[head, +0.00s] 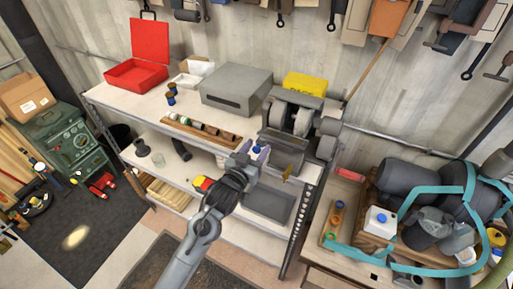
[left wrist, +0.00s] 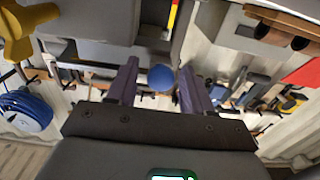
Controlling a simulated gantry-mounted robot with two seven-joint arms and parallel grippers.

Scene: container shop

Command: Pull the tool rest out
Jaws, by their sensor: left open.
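A grey bench grinder (head: 296,112) stands at the right end of the workbench top. A dark grey block-like part (head: 283,153) juts from its front at the bench edge; it looks like the tool rest, but I cannot be sure. My left gripper (head: 259,152) is open, with purple fingers, just left of this part. In the left wrist view, a round blue knob (left wrist: 161,78) shows between the open fingers (left wrist: 159,68). I cannot tell whether they touch it. A yellow knob (left wrist: 17,32) shows at the upper left there. My right gripper is out of view.
The bench top holds a wooden rack of small jars (head: 203,132), a grey case (head: 236,90), an open red toolbox (head: 138,72) and a yellow box (head: 305,85). A lower shelf (head: 215,215) lies under the arm. A table with tanks and a teal hose (head: 400,265) stands right.

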